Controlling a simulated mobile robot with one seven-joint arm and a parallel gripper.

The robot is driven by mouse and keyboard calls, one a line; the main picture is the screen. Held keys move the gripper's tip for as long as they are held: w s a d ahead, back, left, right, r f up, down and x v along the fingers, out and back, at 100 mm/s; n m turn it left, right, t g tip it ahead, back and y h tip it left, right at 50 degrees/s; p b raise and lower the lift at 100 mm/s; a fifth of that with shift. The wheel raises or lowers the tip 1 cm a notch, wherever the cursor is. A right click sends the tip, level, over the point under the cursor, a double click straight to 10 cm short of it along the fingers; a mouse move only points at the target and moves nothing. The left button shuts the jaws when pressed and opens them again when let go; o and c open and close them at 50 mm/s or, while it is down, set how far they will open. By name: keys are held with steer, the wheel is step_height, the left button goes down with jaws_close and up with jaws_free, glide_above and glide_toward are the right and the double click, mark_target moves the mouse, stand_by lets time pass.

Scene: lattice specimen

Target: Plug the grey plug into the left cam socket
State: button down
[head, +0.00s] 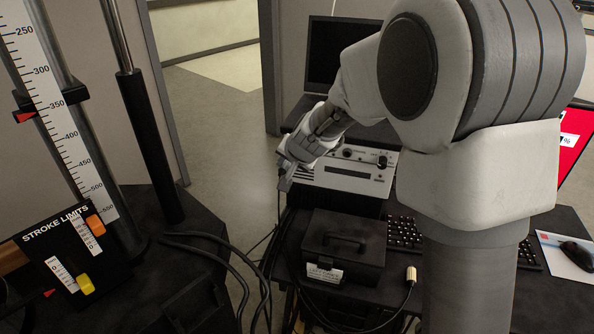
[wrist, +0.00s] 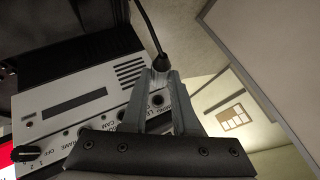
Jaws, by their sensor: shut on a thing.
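My gripper (head: 286,178) is at the left end of a white-fronted control box (head: 345,178). In the wrist view its fingers (wrist: 163,73) are shut on the plug, whose body is mostly hidden between them. A black cable end (wrist: 160,57) comes out beyond the fingertips. The control box also shows in the wrist view (wrist: 65,85), with round sockets (wrist: 121,114) along its panel and a "CAM" label. One socket (wrist: 157,100) shows between the fingers. I cannot tell which socket is the left cam one. No plug is seen seated in a socket.
A black case with a handle (head: 343,246) stands in front of the control box. A loose cable with a pale connector (head: 411,273) lies to its right. A keyboard (head: 404,232) and a monitor (head: 338,55) are close by. Black cables hang at the desk's left.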

steer(key=shift+w+r, duration=0.2)
steer(key=shift+w, duration=0.2)
steer(key=shift+w+d+p, duration=0.15)
steer(key=shift+w+d, duration=0.1)
steer(key=shift+w, duration=0.5)
steer(key=shift+w+d+p, duration=0.1)
steer(key=shift+w+d, duration=0.2)
steer(key=shift+w, duration=0.5)
steer(key=shift+w+d+p, duration=0.15)
steer(key=shift+w+d, duration=0.1)
steer(key=shift+w, duration=0.5)
steer(key=c, duration=1.4)
jaws_free()
jaws_close()
steer(key=shift+w+d, duration=0.3)
steer(key=shift+w, duration=0.55)
steer(key=shift+w+d+r, duration=0.1)
steer(key=o, duration=0.8)
jaws_free()
